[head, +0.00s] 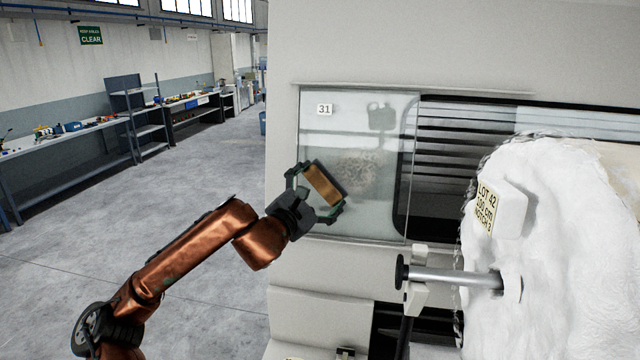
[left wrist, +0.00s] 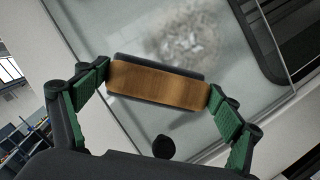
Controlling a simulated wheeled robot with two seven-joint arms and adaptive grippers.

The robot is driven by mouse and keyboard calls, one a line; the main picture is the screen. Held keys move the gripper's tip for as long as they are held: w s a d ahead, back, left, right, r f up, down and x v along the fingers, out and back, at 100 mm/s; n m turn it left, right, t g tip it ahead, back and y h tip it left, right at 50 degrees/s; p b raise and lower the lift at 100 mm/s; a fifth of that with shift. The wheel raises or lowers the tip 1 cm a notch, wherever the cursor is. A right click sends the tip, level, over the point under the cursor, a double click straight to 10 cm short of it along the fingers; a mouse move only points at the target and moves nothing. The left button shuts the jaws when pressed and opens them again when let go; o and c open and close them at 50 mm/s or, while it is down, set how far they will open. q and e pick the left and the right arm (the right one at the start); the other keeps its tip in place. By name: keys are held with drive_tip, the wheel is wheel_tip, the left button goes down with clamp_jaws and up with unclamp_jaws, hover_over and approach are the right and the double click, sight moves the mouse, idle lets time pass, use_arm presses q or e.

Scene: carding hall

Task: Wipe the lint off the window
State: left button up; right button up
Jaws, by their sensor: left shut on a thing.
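The window (head: 385,210) is a pale glass pane in the machine's front, marked 31 at its upper left. A greyish speckled lint patch (head: 357,168) lies near its middle; it also shows in the left wrist view (left wrist: 188,40). My left gripper (head: 322,190) is shut on a brown block with a dark pad (left wrist: 158,84), gripped at its two ends. The block is in front of the glass, just lower left of the lint in the head view. I cannot tell whether the pad touches the glass. My right gripper is not in view.
A large white fibre roll (head: 560,220) on a metal shaft (head: 450,279) stands at right, with a LOT 42 tag (head: 487,206). Dark slats (head: 465,140) lie right of the window. Workbenches (head: 70,142) line the left wall; the floor between is clear.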

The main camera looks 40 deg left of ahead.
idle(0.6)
use_arm(q)
drive_tip(key=shift+w+a+f, duration=0.15)
drive_tip(key=shift+w+a, duration=0.25)
drive_tip(key=shift+w, duration=0.3)
